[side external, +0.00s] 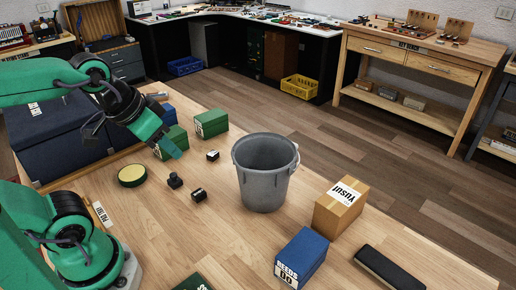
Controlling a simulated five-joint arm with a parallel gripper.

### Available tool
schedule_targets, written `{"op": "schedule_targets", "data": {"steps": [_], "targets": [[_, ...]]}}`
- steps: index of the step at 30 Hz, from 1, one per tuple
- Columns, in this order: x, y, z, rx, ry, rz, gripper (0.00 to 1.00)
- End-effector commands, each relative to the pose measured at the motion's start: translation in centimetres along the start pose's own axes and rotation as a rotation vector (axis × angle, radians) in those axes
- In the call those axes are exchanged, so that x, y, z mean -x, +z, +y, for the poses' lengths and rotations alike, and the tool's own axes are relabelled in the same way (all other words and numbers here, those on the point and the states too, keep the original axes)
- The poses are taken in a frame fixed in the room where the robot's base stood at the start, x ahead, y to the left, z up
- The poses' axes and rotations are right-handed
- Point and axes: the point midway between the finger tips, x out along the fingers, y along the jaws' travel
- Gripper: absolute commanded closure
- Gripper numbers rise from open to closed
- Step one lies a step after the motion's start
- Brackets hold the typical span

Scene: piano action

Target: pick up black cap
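Several small black pieces lie on the wooden table to the left of the grey bucket. One (175,180) has a narrower top on a wider base and could be the black cap. A second, blocky piece (199,195) with a pale mark is just to its right and nearer the camera. A third (213,155) with a white label lies farther back. I cannot tell for sure which is the cap. My gripper (170,148) hangs above the table, up and left of these pieces, apart from them. Its finger opening is not clear from this side.
The bucket (265,172) stands mid-table. A round yellow-green tin (132,176) and green boxes (211,123) are near my gripper. A cardboard box (341,208), blue box (302,257) and black case (389,268) lie right. Table between the pieces and blue box is clear.

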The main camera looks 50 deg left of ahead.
Motion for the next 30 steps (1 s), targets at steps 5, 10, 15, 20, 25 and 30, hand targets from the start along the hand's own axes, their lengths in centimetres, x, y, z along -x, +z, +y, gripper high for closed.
{"op": "schedule_targets", "data": {"steps": [5,10,15,20,25,30], "targets": [[0.0,0.0,0.0,0.000,0.000,0.000,0.47],[0.0,0.0,0.0,0.000,0.000,0.000,0.47],[-0.1,-0.1,-0.1,0.001,-0.001,-0.005,0.47],[-0.9,-0.5,-0.3,0.003,-0.006,-0.032,0.47],[-2.5,-1.2,-0.9,0.006,-0.015,-0.085,0.47],[-4.9,-1.9,-1.7,0.010,-0.023,-0.156,0.47]]}}
